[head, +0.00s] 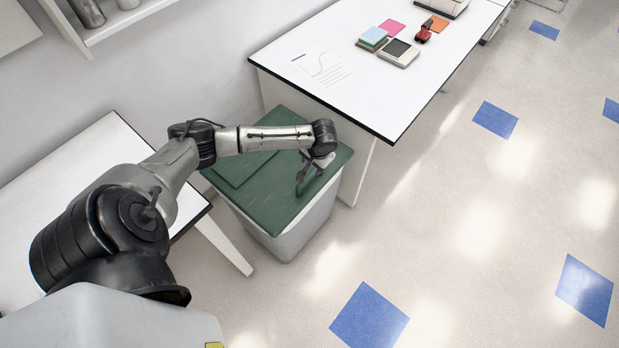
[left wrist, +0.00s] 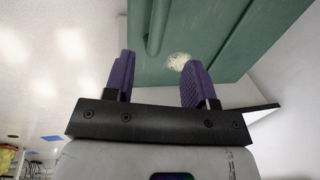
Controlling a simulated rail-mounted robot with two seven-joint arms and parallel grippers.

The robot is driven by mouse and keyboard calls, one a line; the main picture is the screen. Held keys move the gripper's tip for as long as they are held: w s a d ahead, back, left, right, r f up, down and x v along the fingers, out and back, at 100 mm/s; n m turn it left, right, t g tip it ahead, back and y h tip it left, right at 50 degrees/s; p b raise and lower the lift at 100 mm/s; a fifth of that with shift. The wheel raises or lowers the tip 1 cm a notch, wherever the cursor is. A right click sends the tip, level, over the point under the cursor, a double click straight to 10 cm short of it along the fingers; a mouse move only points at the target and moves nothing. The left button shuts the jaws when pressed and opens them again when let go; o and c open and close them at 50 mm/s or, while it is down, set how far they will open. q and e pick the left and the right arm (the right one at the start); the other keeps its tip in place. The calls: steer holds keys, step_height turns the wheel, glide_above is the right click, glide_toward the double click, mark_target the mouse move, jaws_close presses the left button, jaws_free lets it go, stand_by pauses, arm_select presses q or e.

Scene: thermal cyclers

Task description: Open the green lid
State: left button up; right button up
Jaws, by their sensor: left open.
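The green lid (head: 268,206) covers a grey bin (head: 296,236) that stands on the floor between two white tables. The lid lies flat and looks shut, with a raised panel on its left part. My left gripper (head: 308,180) is over the right part of the lid in the head view. In the left wrist view the open, empty fingers (left wrist: 154,82) point toward the green lid (left wrist: 225,25) and a rounded green bar (left wrist: 158,25) on it. I cannot tell whether the fingers touch the lid. My right gripper is not in view.
A white table (head: 365,85) behind the bin holds a paper, coloured pads, a small device and a red item. Another white table (head: 75,165) is at the left. The floor (head: 455,215) to the right is clear.

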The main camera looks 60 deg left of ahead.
mark_target(309, 177)
arm_select(q)
steer(key=f+b, duration=0.1)
steer(key=f, duration=0.2)
steer(key=a+f+b, duration=0.1)
steer(key=f, duration=0.3)
steer(key=a+f+b, duration=0.1)
steer(key=f, duration=0.2)
steer(key=shift+s+f, duration=0.35)
steer(key=shift+f, duration=0.05)
steer(key=shift+c, duration=0.3)
steer(key=shift+d, duration=0.1)
steer(key=c, duration=0.4)
jaws_close()
